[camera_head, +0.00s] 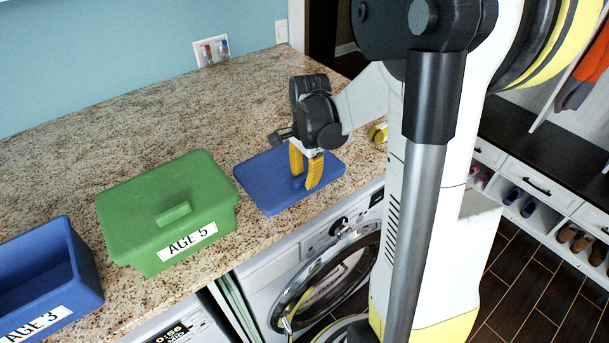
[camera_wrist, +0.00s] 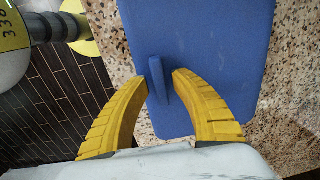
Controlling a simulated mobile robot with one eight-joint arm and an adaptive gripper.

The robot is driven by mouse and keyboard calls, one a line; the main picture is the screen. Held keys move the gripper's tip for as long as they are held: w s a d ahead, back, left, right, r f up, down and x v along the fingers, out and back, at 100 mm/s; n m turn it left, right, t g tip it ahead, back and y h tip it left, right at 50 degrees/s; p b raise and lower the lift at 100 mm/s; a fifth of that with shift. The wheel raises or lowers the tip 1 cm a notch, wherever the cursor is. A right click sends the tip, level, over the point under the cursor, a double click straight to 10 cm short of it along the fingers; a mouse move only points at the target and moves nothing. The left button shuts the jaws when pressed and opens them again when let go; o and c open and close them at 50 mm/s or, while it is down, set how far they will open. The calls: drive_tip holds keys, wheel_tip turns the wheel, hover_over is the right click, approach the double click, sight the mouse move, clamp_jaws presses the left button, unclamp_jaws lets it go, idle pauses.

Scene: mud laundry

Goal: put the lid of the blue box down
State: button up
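The blue lid (camera_head: 265,180) lies flat on the granite counter, to the right of the green box, near the counter's front edge. Its raised handle (camera_wrist: 158,80) points up. My gripper (camera_head: 305,178) is over the lid, pointing down, with its yellow fingers on either side of the handle. In the wrist view my gripper (camera_wrist: 161,80) shows a gap between its fingertips wider than the handle, so it looks open. The blue box (camera_head: 78,262), labelled AGE 3, stands uncovered at the left, partly cut off by the picture edge.
A green box (camera_head: 140,225) with its lid on, labelled AGE 5, stands between the blue box and the lid. A small yellow object (camera_head: 378,133) is behind my arm. Washing machines (camera_head: 325,270) sit below the counter. The back of the counter is clear.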

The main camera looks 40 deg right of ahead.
wheel_tip(320, 180, up, 12)
drive_tip(key=p, duration=0.2)
drive_tip(key=s+a+r+n+t, duration=0.1)
drive_tip(key=s+a+n+t, duration=0.2)
drive_tip(key=s+a+n, duration=0.2)
drive_tip(key=s+a+r+n+t, duration=0.1)
drive_tip(key=s+a+n+t, duration=0.2)
drive_tip(key=a+n, duration=0.7)
drive_tip(key=s+n, duration=0.2)
drive_tip(key=shift+s+a+r+n, duration=0.3)
drive_tip(key=shift+s+a, duration=0.1)
